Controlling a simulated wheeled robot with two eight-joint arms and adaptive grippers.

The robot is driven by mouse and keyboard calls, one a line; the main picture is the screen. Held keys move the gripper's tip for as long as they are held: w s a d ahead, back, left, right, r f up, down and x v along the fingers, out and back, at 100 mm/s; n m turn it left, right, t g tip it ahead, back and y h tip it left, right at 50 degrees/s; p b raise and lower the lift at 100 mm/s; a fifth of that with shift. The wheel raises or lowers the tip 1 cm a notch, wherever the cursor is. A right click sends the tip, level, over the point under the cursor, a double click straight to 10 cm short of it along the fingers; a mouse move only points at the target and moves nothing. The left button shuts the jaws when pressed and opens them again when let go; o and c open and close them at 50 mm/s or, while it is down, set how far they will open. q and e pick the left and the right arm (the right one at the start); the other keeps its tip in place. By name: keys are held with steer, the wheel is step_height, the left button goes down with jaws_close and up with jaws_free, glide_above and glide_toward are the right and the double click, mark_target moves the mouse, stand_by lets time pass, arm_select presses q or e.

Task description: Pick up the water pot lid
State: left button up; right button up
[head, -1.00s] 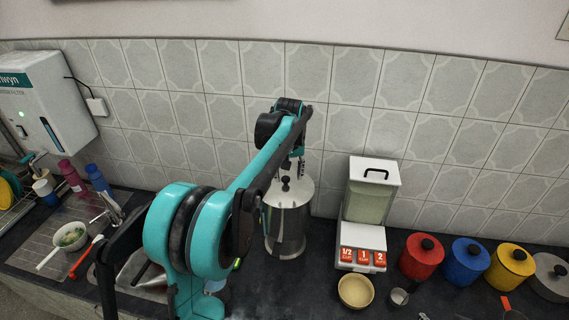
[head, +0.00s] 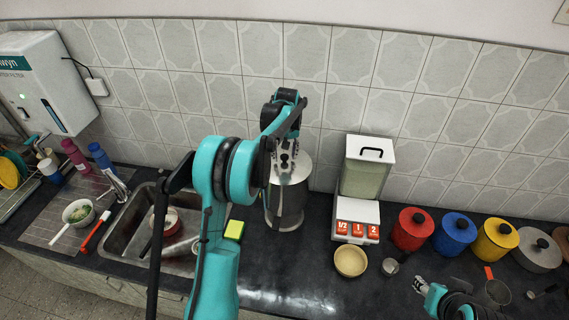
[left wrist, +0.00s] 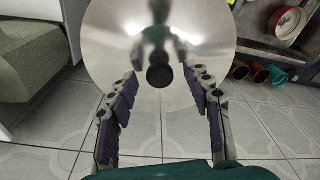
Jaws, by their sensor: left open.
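The steel water pot (head: 289,212) stands on the dark counter against the tiled wall. Its shiny round lid (head: 303,172) is on top, partly hidden by my left gripper in the head view. In the left wrist view the lid (left wrist: 205,25) fills the upper middle, with its black knob (left wrist: 159,77) near the centre. My left gripper (head: 287,174) is over the lid. Its two fingers (left wrist: 162,84) are spread, one on each side of the knob, with gaps visible. My right gripper (head: 419,285) is low at the right, over the counter; its fingers are too small to judge.
A white grain dispenser (head: 356,219) stands right of the pot, with a tan bowl (head: 350,262) before it. Red (head: 412,229), blue (head: 454,234) and yellow (head: 495,240) pots line the right. A sink (head: 180,215) and green-yellow sponge (head: 234,230) are left.

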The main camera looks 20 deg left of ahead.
arm_select(q)
jaws_close()
steer(key=shift+r, duration=0.1)
